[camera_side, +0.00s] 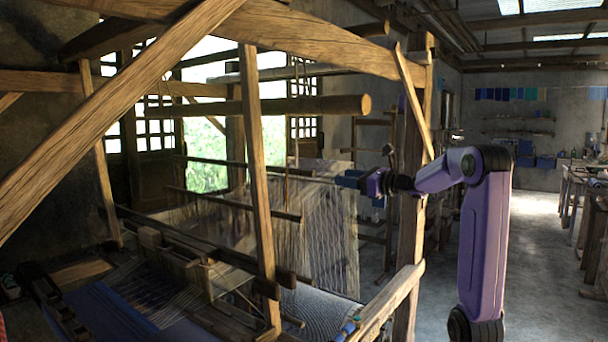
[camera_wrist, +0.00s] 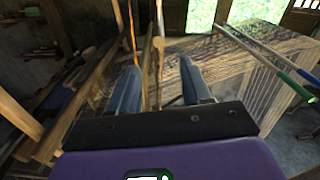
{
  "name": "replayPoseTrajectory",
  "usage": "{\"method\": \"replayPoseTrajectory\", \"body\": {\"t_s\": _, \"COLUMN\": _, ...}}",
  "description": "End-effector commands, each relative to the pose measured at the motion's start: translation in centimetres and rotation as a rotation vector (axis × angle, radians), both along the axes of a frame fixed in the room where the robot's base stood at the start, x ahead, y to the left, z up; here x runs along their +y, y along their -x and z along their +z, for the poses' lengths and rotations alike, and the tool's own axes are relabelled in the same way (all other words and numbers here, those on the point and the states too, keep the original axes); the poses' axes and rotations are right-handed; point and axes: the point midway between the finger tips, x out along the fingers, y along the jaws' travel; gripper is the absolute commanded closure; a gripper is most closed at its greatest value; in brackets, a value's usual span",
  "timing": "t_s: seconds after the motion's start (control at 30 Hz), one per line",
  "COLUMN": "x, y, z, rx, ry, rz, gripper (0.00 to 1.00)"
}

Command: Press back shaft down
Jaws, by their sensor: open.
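The loom's shafts show as slim horizontal rods above a sheet of pale warp threads (camera_side: 330,230). In the side view an upper rod (camera_side: 235,165) runs toward my gripper (camera_side: 343,180), and a lower rod (camera_side: 235,204) lies nearer the camera. My gripper is at the right end of the upper rod; I cannot tell whether they touch. In the wrist view my gripper (camera_wrist: 160,84) is open, its two blue fingers apart with nothing clasped between them. Two pale rods with a green end (camera_wrist: 288,78) and a blue end (camera_wrist: 306,72) lie to its right. Which rod is the back shaft is unclear.
A thick round beam (camera_side: 290,106) crosses above the rods. A wooden upright (camera_side: 256,190) stands in front of the threads, and a post (camera_side: 408,250) stands beside my arm. Open floor (camera_side: 540,250) lies to the right.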

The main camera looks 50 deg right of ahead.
Motion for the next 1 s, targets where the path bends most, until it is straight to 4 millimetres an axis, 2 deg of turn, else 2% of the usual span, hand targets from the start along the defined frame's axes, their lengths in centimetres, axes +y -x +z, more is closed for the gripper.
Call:
{"method": "replayPoseTrajectory", "body": {"t_s": 0.6, "x": 0.2, "y": -11.5, "z": -0.1, "rx": 0.002, "ry": 0.002, "rz": 0.007, "gripper": 0.52}}
{"method": "replayPoseTrajectory", "body": {"t_s": 0.8, "x": 0.2, "y": -14.2, "z": -0.1, "rx": 0.002, "ry": 0.003, "rz": 0.006, "gripper": 0.52}}
{"method": "replayPoseTrajectory", "body": {"t_s": 1.0, "x": 0.2, "y": -15.4, "z": -0.1, "rx": 0.002, "ry": 0.002, "rz": 0.005, "gripper": 0.52}}
